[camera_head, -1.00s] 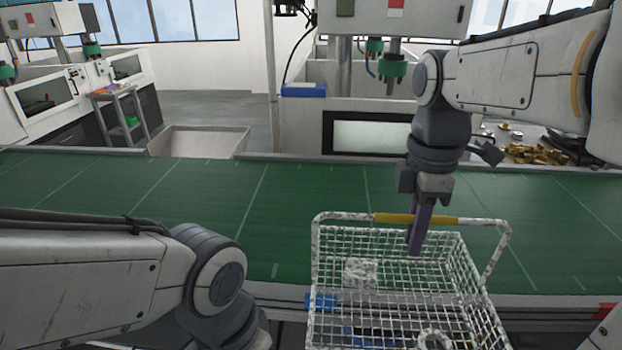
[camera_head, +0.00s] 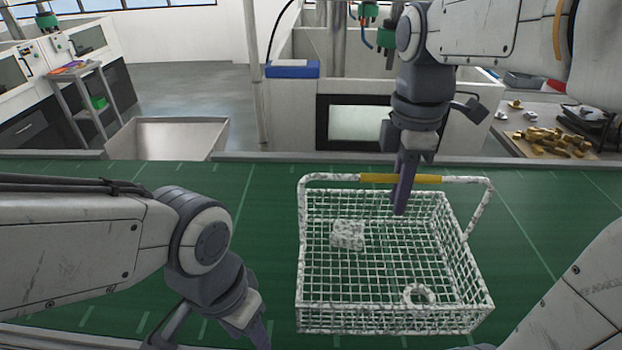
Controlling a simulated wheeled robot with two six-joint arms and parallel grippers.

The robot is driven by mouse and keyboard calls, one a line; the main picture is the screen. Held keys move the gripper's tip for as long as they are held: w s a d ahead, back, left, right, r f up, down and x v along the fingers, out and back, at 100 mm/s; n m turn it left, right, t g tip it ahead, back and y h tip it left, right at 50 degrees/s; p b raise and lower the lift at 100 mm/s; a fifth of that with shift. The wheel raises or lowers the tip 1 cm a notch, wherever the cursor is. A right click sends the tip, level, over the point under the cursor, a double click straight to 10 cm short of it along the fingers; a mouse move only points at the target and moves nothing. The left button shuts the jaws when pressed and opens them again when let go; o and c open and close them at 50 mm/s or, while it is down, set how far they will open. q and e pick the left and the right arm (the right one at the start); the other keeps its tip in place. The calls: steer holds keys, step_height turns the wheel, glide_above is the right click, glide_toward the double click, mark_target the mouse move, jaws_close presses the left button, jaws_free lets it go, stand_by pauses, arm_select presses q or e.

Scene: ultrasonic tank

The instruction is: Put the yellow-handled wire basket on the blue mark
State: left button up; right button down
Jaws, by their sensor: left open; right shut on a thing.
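The white wire basket (camera_head: 385,325) with a yellow handle grip (camera_head: 376,178) is over the green belt surface, right of the middle. My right gripper (camera_head: 401,200) is shut on the yellow grip from above. A small whitish block (camera_head: 347,235) and a whitish ring (camera_head: 419,295) lie inside the basket. I cannot tell whether the basket touches the belt. My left gripper (camera_head: 255,338) is open and empty at the bottom, left of the basket, partly cut off by the frame edge. No blue mark shows on the belt.
The green belt (camera_head: 130,172) with pale lines runs across, clear to the left of the basket. Behind it stand a grey bin (camera_head: 170,137), a machine with a window (camera_head: 357,128), a blue box (camera_head: 293,69) and a table with brass parts (camera_head: 553,142).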

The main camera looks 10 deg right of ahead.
steer(key=p, duration=0.4)
glide_above(337, 206)
steer(key=s+a, duration=0.1)
steer(key=s, duration=0.4)
step_height(337, 206, down, 7)
steer(key=shift+w+a+f+p, duration=0.1)
steer(key=shift+w+f+p, duration=0.1)
steer(key=shift+f, duration=0.8)
steer(key=shift+w+a+f+p, duration=0.1)
steer(key=shift+f+p, duration=0.1)
steer(key=shift+f, duration=0.75)
steer(key=c, duration=0.8)
jaws_free()
steer(key=shift+s, duration=0.1)
steer(key=shift+c, duration=0.2)
